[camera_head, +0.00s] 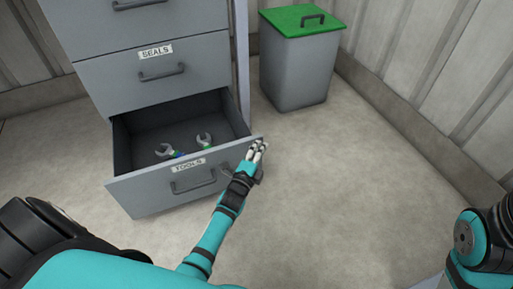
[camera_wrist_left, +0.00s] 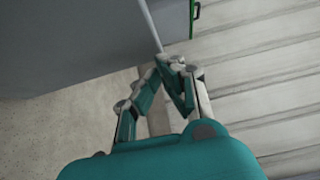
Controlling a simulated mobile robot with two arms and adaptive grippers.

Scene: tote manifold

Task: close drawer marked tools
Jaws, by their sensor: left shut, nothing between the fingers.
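The drawer marked TOOLS (camera_head: 150,190) is the lowest visible one in a grey cabinet (camera_head: 110,42) and stands open in the head view. Its front panel carries a label and a dark handle (camera_head: 193,181). Two wrenches (camera_head: 203,140) lie inside it. My left gripper (camera_head: 258,148) is shut and empty at the right end of the drawer front; I cannot tell if it touches. In the left wrist view its closed fingers (camera_wrist_left: 174,62) point toward a grey surface. My right gripper is out of view.
The drawer marked SEALS (camera_head: 190,64) above is shut. A grey bin (camera_head: 294,75) with a green lid (camera_head: 290,18) stands right of the cabinet by the wall. The floor (camera_head: 350,190) right of the drawer is clear.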

